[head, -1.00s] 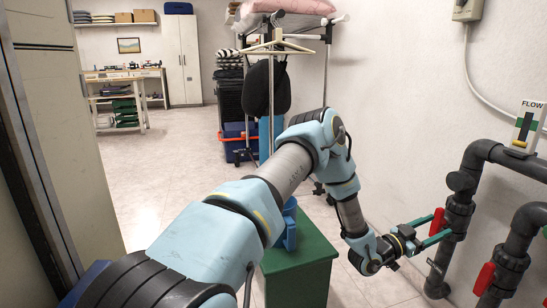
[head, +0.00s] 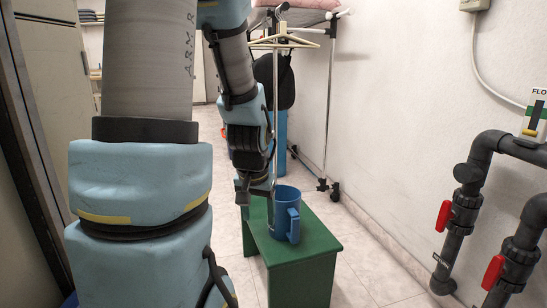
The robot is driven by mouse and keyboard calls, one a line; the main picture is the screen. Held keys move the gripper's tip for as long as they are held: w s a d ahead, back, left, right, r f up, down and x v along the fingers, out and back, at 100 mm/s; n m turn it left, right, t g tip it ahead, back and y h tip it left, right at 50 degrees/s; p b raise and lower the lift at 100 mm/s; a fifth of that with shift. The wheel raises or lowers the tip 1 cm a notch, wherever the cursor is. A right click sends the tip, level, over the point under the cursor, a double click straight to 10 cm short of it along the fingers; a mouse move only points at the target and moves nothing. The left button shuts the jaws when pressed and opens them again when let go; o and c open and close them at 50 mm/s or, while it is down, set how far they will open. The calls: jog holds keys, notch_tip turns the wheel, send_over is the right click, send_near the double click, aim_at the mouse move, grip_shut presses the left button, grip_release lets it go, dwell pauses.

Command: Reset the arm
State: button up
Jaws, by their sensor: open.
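My arm (head: 150,180) is raised on the left side of the head view, with its forearm bent down in the middle. My gripper (head: 258,205) is at the lower end of the forearm, open and empty, pointing down just left of the blue jug. Its fingers are small and dark here and partly hard to make out. It is well away from the pipes.
A blue jug (head: 286,218) stands on a green stool (head: 310,250) close to my gripper. Dark pipes (head: 470,200) with red valve handles (head: 444,216) run along the right wall. A clothes rack (head: 329,110) stands behind. Floor between stool and pipes is clear.

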jog(key=s+a+r+n+g+p, duration=0.2)
jog(key=s+a+r, duration=0.1)
jog(key=s, duration=0.4)
notch_tip(320, 180, up, 36)
jog(key=p, duration=3.6)
jog(key=shift+w, duration=0.35)
